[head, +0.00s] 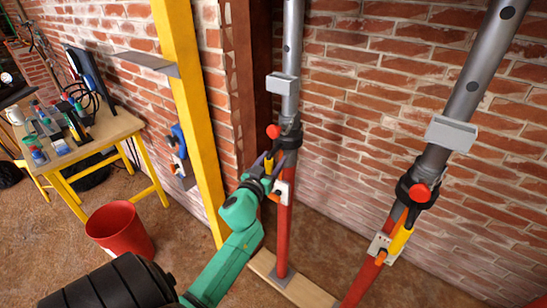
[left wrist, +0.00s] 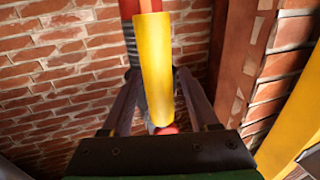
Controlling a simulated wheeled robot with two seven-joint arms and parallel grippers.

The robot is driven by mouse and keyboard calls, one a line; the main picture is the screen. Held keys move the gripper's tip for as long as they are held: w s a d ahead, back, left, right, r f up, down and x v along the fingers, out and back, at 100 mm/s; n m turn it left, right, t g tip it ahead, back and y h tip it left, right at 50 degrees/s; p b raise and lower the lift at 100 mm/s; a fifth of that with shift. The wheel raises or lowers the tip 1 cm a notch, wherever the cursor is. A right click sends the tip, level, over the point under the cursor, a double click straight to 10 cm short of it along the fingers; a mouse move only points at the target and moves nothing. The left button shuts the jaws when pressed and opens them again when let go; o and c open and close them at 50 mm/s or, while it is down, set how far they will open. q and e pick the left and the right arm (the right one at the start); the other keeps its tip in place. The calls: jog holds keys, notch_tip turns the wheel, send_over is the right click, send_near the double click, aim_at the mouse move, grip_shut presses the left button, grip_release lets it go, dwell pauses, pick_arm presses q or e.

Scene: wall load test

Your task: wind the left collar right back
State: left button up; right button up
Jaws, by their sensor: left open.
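The left prop has a grey inner tube (head: 292,40) above a red tube (head: 284,235). Its dark left collar (head: 291,136) sits where they meet, with a red ball (head: 273,131) on its left side. A yellow grip (head: 268,164) hangs below the collar. My left gripper (head: 266,172) is open at this yellow grip, on the prop's left side. In the left wrist view the yellow grip (left wrist: 155,65) lies between my open fingers (left wrist: 158,90); I cannot tell whether they touch it. A red ball (left wrist: 166,130) shows beneath it. My right gripper is out of view.
A right prop with its own dark collar (head: 412,188) and yellow grip (head: 400,240) leans at the right. A yellow post (head: 185,90) stands left of my gripper. A red bucket (head: 120,230) and a cluttered table (head: 105,130) are at the left. The brick wall is behind.

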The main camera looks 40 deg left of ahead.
pick_arm(q)
jog(key=shift+w+a, duration=0.1)
jog(key=shift+w, duration=0.15)
grip_shut()
dwell(1.3)
